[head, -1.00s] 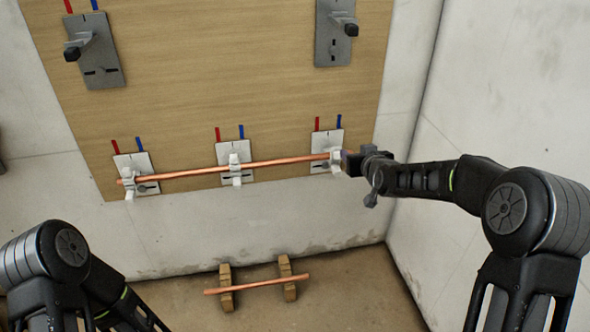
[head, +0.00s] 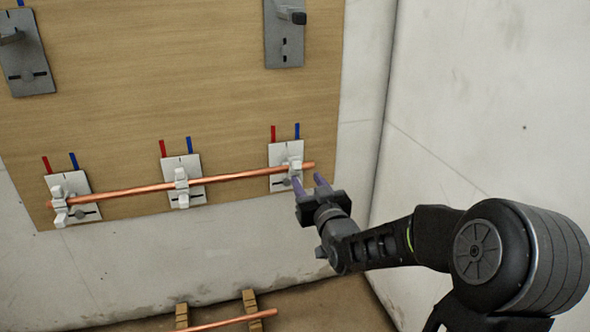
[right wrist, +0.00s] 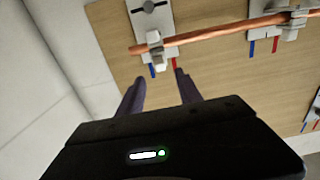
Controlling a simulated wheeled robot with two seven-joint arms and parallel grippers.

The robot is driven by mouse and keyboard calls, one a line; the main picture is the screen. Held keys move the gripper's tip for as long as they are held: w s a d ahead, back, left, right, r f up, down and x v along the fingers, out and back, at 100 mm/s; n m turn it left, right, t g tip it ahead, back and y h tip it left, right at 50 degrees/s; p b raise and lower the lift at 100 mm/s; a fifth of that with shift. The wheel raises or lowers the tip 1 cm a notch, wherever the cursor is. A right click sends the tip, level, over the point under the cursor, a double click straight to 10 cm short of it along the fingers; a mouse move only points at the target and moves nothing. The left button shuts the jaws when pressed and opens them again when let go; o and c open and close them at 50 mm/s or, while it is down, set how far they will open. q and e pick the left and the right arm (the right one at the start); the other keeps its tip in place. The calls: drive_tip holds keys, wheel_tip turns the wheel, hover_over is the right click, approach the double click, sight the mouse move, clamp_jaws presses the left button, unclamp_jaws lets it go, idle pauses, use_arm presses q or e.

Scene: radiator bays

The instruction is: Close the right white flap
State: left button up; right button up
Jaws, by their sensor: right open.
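The right white bracket plate (head: 284,172) is on the wooden board, with its small white flap (head: 295,164) at the copper pipe (head: 230,176) near the pipe's right end. In the right wrist view the flap (right wrist: 156,48) shows as a white block at the pipe (right wrist: 205,36); I cannot tell whether it is fully shut. My right gripper (head: 308,180) is open and empty, just below and right of this bracket. Its two dark fingers also show in the right wrist view (right wrist: 160,80), pointing towards the flap and apart from it. My left gripper is out of view.
Middle (head: 181,186) and left (head: 66,200) white brackets hold the same pipe. Grey brackets (head: 284,40) are higher on the wooden board (head: 160,85). A concrete side wall (head: 460,110) stands at the right. Another pipe (head: 230,322) lies on wooden blocks below.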

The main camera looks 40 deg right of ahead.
sight(298, 167)
drive_tip(key=b+x, duration=0.2)
drive_tip(key=x, duration=0.4)
drive_tip(key=shift+w+d+f, duration=0.15)
drive_tip(key=shift+w, duration=0.2)
drive_tip(key=shift+w+d, duration=0.15)
drive_tip(key=shift+w, duration=0.2)
drive_tip(key=shift+c, duration=0.3)
clamp_jaws()
